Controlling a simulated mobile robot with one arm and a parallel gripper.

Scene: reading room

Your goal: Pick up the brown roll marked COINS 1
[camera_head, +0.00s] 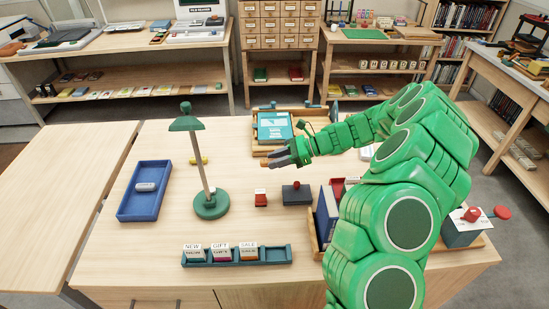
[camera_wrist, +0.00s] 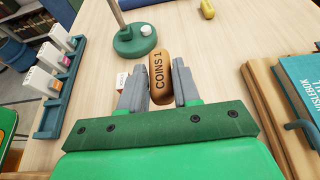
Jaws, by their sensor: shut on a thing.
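The brown roll marked COINS 1 (camera_wrist: 160,72) is between the two grey fingers of my gripper (camera_wrist: 157,88) in the wrist view. Its black lettering faces the camera and runs along its length. My gripper is shut on it, with a finger on each side. In the head view my gripper (camera_head: 277,158) reaches left over the table, and only a small brown bit of the roll shows at its fingertips. The height of the roll above the table is hard to tell.
A green lamp (camera_head: 210,204) stands left of my gripper, with a yellow roll (camera_head: 198,160) behind it. A blue tray (camera_head: 131,205) holds a grey roll. A stamp rack (camera_head: 222,261) is in front. A wooden tray with a teal book (camera_head: 274,127) lies behind my gripper.

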